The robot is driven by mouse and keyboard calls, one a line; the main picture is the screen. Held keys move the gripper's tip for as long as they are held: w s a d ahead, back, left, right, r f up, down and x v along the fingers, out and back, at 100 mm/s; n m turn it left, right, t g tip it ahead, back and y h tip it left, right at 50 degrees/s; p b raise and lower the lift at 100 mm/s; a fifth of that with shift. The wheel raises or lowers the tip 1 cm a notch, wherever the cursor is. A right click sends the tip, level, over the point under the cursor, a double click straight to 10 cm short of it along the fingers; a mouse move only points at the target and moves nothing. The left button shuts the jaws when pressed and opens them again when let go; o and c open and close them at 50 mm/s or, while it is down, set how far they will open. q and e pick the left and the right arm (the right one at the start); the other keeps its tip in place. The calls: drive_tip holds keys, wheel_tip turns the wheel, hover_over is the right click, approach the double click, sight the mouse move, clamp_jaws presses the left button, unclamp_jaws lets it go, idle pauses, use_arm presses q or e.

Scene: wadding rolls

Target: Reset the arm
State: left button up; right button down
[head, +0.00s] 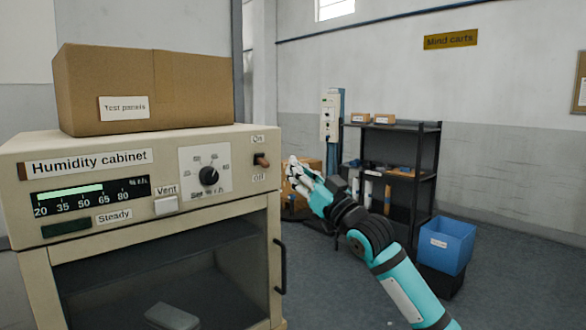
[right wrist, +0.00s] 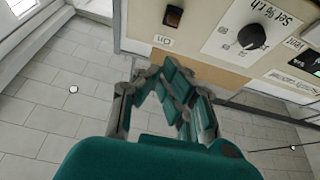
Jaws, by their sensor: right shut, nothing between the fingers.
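My right gripper (head: 291,166) is shut and empty, in front of the right edge of the humidity cabinet (head: 150,241), near its On/Off switch (head: 261,160). I see no clear contact with the cabinet. In the right wrist view, the gripper (right wrist: 162,70) points toward the cabinet front (right wrist: 195,66); the switch (right wrist: 174,17) is above the fingers and the dial (right wrist: 251,37) is to their right. My right arm reaches up from the lower right in the head view. My left gripper is not in view.
A box labelled "Test panels" (head: 195,92) sits on the cabinet. The cabinet's door handle (head: 281,266) sticks out below the switch. A black shelf (head: 405,129) and a blue bin (head: 446,246) stand behind my arm. Floor (head: 530,270) at the right is clear.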

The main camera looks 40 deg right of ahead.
idle(0.4)
